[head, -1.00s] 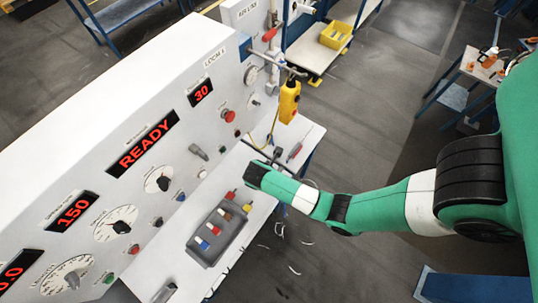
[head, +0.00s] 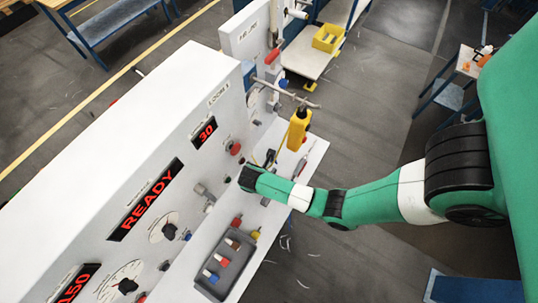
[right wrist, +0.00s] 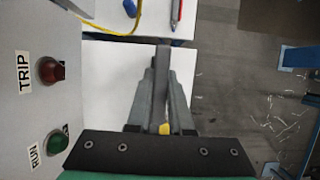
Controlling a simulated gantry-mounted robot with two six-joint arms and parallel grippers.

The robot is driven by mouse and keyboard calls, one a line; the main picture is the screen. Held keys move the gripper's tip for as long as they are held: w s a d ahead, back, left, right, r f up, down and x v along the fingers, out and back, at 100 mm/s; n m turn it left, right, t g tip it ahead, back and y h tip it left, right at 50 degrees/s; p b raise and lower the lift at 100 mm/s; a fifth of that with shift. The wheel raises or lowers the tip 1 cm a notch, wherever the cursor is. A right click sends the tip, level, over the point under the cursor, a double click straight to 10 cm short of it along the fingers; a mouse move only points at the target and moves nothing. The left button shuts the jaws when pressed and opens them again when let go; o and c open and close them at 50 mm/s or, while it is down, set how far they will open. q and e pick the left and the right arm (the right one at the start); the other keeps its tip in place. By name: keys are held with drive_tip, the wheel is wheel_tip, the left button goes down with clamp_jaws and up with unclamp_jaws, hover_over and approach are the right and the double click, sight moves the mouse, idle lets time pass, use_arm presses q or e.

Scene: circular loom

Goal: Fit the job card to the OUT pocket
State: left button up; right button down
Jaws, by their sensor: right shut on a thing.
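My right gripper (head: 268,160) is over the white shelf of the loom, mostly hidden by its own wrist in the head view. In the right wrist view its fingers (right wrist: 163,85) are closed around a thin grey upright thing (right wrist: 163,58), seen nearly edge-on. I cannot tell from its face whether it is the job card. A small yellow patch (right wrist: 165,129) shows low between the fingers. No pocket marked OUT can be made out. My left gripper is not in view.
The white control panel (head: 120,130) stands left of the gripper, with a red TRIP button (right wrist: 52,70) and green RUN button (right wrist: 58,143) close by. A grey tray (head: 228,270) with coloured pieces lies on the shelf.

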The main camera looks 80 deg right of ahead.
drive_tip(key=shift+f, duration=0.5)
wheel_tip(320, 180, down, 2)
drive_tip(key=shift+f+b, duration=0.25)
drive_tip(key=shift+b, duration=0.5)
wheel_tip(320, 180, down, 2)
drive_tip(key=b, duration=0.2)
drive_tip(key=shift+f+b, duration=0.15)
drive_tip(key=shift+b, duration=0.15)
drive_tip(key=shift+r+p, duration=0.3)
drive_tip(key=shift+f, duration=0.2)
drive_tip(key=shift+f+b, duration=0.55)
drive_tip(key=shift+f, duration=0.2)
drive_tip(key=shift+f, duration=0.2)
